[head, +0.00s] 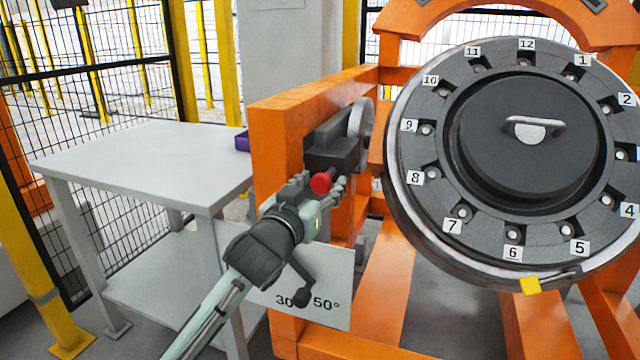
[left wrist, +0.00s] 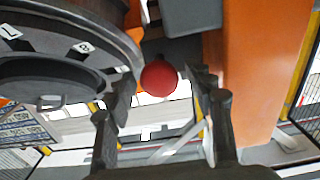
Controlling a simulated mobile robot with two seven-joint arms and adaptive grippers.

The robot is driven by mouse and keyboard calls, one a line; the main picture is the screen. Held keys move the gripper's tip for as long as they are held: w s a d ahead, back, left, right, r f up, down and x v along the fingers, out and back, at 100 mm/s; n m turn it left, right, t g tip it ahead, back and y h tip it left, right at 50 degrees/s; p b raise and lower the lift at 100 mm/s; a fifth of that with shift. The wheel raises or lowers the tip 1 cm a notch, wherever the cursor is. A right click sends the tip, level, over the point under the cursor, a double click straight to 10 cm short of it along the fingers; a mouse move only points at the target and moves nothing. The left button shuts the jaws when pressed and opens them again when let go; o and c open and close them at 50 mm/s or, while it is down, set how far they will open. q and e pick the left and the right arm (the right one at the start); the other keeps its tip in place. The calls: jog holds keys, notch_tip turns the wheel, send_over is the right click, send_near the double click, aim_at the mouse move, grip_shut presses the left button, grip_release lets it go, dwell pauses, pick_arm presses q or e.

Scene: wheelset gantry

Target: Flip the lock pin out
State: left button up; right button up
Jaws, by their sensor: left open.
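The lock pin shows as a red ball knob (head: 321,183) in front of a dark block (head: 332,152) on the orange gantry frame. My left gripper (head: 318,190) is at the knob, coming from the lower left. In the left wrist view the red knob (left wrist: 159,78) lies between the two open fingers (left wrist: 160,100), with a visible gap at the right finger; contact with the left one cannot be told. The pin's shaft is hidden behind the knob. The big dark wheel (head: 455,85) with numbered slots stands to the right. My right gripper is not in view.
An orange upright (head: 272,150) stands close beside my left gripper. A white sign (head: 320,285) marked 30 and 50° is below it. A yellow tab (head: 530,286) sits at the wheel's lower rim.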

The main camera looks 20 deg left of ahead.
pick_arm(q)
jog(key=s, duration=1.2)
jog(key=shift+a, duration=0.25)
jog(key=s+a+f+g+y, duration=0.1)
jog(key=s+a+f+g, duration=0.15)
jog(key=f, duration=0.65)
jog(key=s+a+f+g, duration=0.1)
jog(key=f+g, duration=0.2)
jog(key=f, duration=0.5)
jog(key=s+a+f+g+y, duration=0.1)
jog(key=f+g, duration=0.1)
jog(key=f, duration=0.7)
jog(key=s+a+f+m+g, duration=0.1)
jog(key=s+f+g, duration=0.6)
jog(key=s+f, duration=0.9)
notch_tip(320, 180, down, 3)
jog(key=shift+s+a+r, duration=0.1)
jog(key=shift+s+a, duration=0.1)
jog(key=shift+a, duration=0.35)
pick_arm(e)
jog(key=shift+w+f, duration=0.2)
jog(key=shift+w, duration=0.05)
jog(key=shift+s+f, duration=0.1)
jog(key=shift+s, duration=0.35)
